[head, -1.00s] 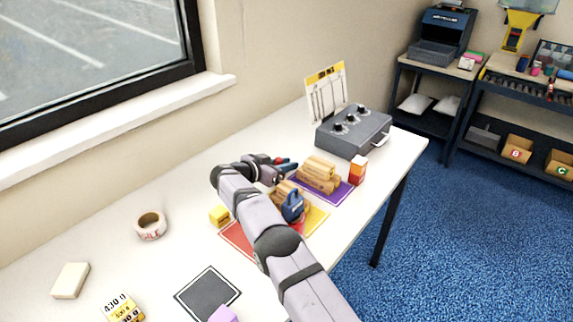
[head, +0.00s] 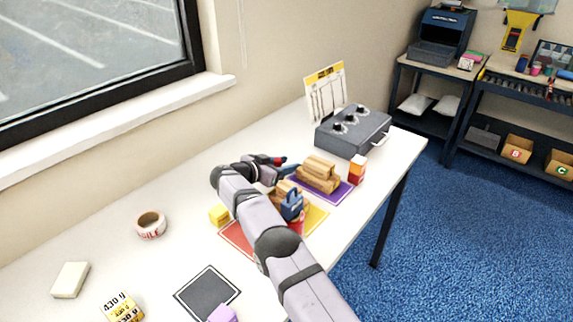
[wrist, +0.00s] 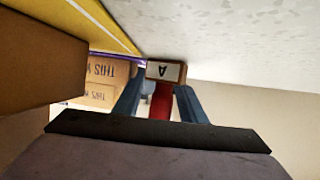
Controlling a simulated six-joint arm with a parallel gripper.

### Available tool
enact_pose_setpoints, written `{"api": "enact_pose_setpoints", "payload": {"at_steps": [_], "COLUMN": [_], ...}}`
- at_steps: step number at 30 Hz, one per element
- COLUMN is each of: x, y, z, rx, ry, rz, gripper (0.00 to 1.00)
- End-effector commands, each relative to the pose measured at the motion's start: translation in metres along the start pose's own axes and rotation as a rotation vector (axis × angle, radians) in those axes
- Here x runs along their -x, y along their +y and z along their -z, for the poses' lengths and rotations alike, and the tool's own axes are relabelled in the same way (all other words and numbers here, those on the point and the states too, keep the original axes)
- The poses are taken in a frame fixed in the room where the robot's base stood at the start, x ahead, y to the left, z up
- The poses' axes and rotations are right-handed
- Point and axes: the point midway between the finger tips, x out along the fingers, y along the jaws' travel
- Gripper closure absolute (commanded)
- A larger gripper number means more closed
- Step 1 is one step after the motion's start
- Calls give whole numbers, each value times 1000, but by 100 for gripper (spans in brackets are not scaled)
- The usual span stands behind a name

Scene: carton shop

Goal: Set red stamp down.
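My gripper (head: 276,161) reaches over the far side of the table, left of the purple mat. In the wrist view its two blue-grey fingers (wrist: 160,100) are closed around the red handle of the red stamp (wrist: 160,105). The stamp's wooden block (wrist: 166,71) carries a white label with an A. In the head view only a bit of red shows at the fingertips. Whether the stamp touches the table is hard to tell.
Brown cartons (head: 318,172) sit on the purple mat (head: 335,196); more cartons and a blue object (head: 291,205) lie nearer, by the yellow mat (head: 315,219) and red mat (head: 234,236). A grey control box (head: 352,131) stands behind. Bare table lies left of the gripper.

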Motion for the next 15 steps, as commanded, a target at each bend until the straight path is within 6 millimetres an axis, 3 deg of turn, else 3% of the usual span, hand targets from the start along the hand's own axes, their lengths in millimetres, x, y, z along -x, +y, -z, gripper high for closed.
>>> {"api": "enact_pose_setpoints", "payload": {"at_steps": [1,8,15], "x": [-4,1,27], "y": [3,3,2], "z": [-15,-3,0], "rx": [24,24,20], "ry": [-12,-11,-8], "rz": [-9,-9,-4], "gripper": [63,63,63]}}
